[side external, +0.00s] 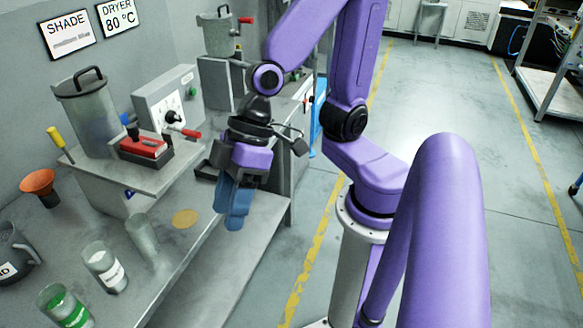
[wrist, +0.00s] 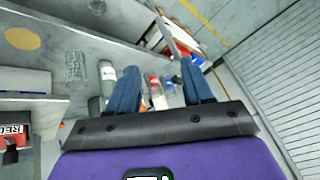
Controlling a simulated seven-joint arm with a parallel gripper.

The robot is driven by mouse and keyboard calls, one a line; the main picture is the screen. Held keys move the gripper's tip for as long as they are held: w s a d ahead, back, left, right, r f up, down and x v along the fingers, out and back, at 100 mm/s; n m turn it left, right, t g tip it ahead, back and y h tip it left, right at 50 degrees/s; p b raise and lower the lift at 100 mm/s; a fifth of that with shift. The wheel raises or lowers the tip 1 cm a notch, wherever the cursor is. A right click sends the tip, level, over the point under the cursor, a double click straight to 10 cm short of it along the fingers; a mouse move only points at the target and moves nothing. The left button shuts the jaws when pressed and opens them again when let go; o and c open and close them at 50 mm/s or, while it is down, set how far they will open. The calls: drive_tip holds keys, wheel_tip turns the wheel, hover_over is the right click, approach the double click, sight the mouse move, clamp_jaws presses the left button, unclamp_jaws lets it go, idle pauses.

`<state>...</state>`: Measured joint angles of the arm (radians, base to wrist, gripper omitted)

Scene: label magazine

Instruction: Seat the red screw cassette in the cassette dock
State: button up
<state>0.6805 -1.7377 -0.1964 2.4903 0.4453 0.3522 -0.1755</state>
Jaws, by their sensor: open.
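A red block with a black knob (side external: 143,145), which looks like the red cassette, is on the small grey shelf at the left. It sits on or in a dark base (side external: 152,164). I cannot tell whether that base is the dock or how deep the block sits. A red part with white lettering (wrist: 14,130) shows at the left edge of the wrist view, cut off. My gripper (side external: 236,215) is open and points down, right of the shelf and over the bench edge. Its blue fingers (wrist: 162,88) stand apart with nothing held between them.
A lidded metal canister (side external: 88,115) and a grey control box (side external: 170,100) with a red-tipped lever stand by the shelf. Clear jars (side external: 104,268), a mug (side external: 15,250) and an orange funnel (side external: 40,184) occupy the lower bench. A tan disc (side external: 185,218) lies there.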

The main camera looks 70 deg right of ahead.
drive_tip(key=s+d+f+n+g+h, duration=0.1)
drive_tip(key=s+d+h, duration=0.4)
drive_tip(key=d, duration=0.7)
drive_tip(key=shift+s+d+n+h, duration=0.25)
drive_tip(key=shift+d+n+h, duration=0.1)
drive_tip(key=shift+n, duration=0.55)
